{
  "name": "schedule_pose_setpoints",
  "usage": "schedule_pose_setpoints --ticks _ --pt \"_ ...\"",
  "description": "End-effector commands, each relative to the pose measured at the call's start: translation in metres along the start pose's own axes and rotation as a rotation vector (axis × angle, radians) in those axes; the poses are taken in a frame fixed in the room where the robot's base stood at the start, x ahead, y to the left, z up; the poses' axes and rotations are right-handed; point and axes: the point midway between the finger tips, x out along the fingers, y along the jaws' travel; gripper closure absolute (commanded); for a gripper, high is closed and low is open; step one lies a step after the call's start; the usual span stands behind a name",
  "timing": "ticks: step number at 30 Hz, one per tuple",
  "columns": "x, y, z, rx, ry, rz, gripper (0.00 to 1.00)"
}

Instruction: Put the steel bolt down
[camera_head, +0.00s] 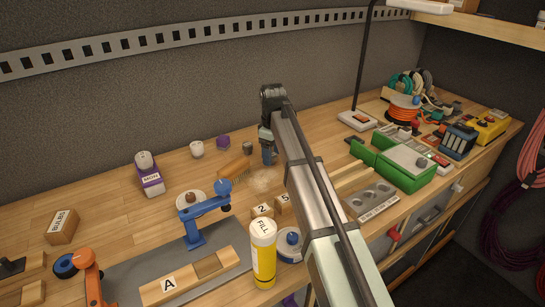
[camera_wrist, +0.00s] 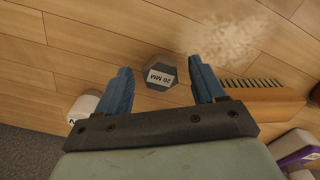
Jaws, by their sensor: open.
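The steel bolt (camera_wrist: 158,75) shows in the wrist view as a grey hexagonal head with a white "20 MM" label. It appears to stand on the wooden bench, between my two blue fingers. My gripper (camera_wrist: 160,66) is open, with a visible gap between each finger and the bolt. In the head view my gripper (camera_head: 268,156) points down at the bench near the back, and I cannot make out the bolt there.
A brush (camera_head: 233,170) lies close to my gripper, beside pale shavings (camera_head: 263,181). The blue clamp (camera_head: 195,222) and yellow bottle (camera_head: 263,252) are nearer the front.

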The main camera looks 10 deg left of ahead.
Motion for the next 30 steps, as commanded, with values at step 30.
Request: schedule_pose_setpoints --ticks 30 --pt "-0.104 0.000 0.000 0.000 0.000 0.000 0.31"
